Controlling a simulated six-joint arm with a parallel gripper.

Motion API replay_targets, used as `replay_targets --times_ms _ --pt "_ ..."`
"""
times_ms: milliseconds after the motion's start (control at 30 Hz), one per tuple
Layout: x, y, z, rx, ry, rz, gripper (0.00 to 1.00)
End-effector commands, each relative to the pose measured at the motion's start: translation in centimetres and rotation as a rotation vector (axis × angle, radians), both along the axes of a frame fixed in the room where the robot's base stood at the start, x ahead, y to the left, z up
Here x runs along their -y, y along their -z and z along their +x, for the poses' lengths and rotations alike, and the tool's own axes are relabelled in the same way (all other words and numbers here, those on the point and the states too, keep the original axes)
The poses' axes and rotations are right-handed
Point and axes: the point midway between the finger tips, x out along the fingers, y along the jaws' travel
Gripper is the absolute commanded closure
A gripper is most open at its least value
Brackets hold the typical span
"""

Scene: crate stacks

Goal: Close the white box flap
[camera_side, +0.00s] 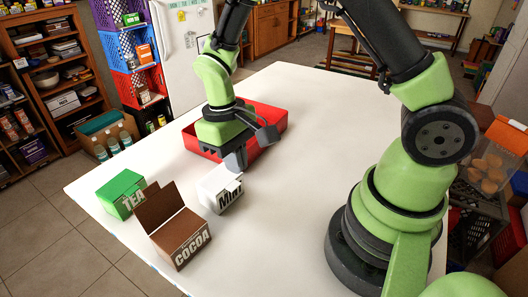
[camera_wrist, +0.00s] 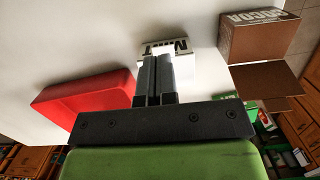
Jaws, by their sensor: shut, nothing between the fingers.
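The white box (camera_side: 222,196), with dark lettering on its front, stands on the white table. In the wrist view the white box (camera_wrist: 182,48) is just beyond the fingertips and partly hidden by them. My gripper (camera_side: 238,164) is shut and empty, pointing down at the box's back edge. In the wrist view my gripper's fingers (camera_wrist: 155,62) are together and overlap the box. No flap stands clearly upright on the white box; I cannot tell its exact angle, nor whether the fingers touch it.
A brown cocoa box (camera_side: 183,240) with its flap raised stands in front, left of the white box. A green tea box (camera_side: 122,194) is farther left. A red tray (camera_side: 273,117) lies behind my gripper.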

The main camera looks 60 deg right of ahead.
Motion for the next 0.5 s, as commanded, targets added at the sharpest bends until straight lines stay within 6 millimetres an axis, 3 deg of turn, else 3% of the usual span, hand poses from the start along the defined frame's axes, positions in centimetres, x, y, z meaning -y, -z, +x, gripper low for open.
replay_targets --times_ms 200,500 --pt "-0.3 -3.0 -3.9 0.001 -0.003 0.0 1.0" --pt "-0.6 -5.6 -7.1 -0.002 -0.001 0.0 1.0"
